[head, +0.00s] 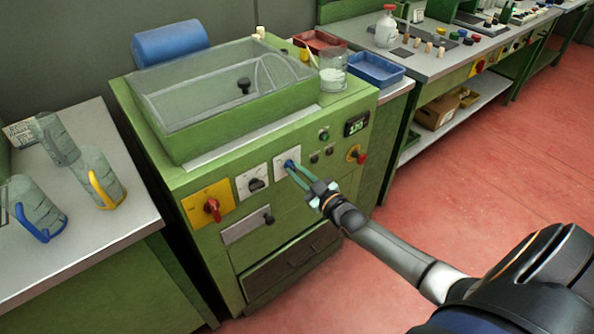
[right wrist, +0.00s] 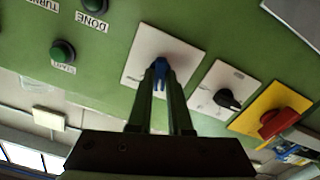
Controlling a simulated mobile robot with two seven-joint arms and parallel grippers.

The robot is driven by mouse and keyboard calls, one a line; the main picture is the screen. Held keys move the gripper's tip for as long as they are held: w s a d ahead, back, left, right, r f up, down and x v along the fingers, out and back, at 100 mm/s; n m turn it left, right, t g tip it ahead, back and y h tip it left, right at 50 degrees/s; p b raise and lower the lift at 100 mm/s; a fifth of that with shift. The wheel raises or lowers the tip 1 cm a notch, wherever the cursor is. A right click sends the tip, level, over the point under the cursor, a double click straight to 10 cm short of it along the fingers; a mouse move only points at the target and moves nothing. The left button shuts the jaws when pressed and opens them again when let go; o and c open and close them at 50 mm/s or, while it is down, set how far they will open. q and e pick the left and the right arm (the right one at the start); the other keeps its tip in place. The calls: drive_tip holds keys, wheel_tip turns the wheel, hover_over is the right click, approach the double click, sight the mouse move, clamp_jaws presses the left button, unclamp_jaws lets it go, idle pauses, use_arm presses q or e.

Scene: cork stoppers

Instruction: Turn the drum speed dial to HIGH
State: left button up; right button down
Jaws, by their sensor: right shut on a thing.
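The green machine (head: 190,165) has a row of controls on its front. A blue dial (head: 289,163) sits on a white plate (head: 281,157), and the blue knob also shows in the right wrist view (right wrist: 160,70). My right gripper (head: 292,168) is shut on the blue dial, its two fingers on either side of the knob. The fingers and knob hide most of the plate's markings, so I cannot read the dial's setting. I cannot read a label naming this dial as drum speed. My left gripper is not in view.
A black knob on a white plate (head: 257,184) and a red switch on a yellow plate (head: 211,208) lie left of the blue dial. The red floor (head: 445,190) is clear.

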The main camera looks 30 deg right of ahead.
drive_tip(key=m, duration=1.2)
drive_tip(key=shift+m+b, duration=0.3)
drive_tip(key=shift+b, duration=0.05)
idle(0.4)
drive_tip(key=c, duration=0.8)
unclamp_jaws()
drive_tip(key=shift+c, duration=0.2)
drive_tip(key=s+d+p, duration=0.1)
drive_tip(key=s, duration=1.1)
drive_tip(key=shift+s, duration=0.25)
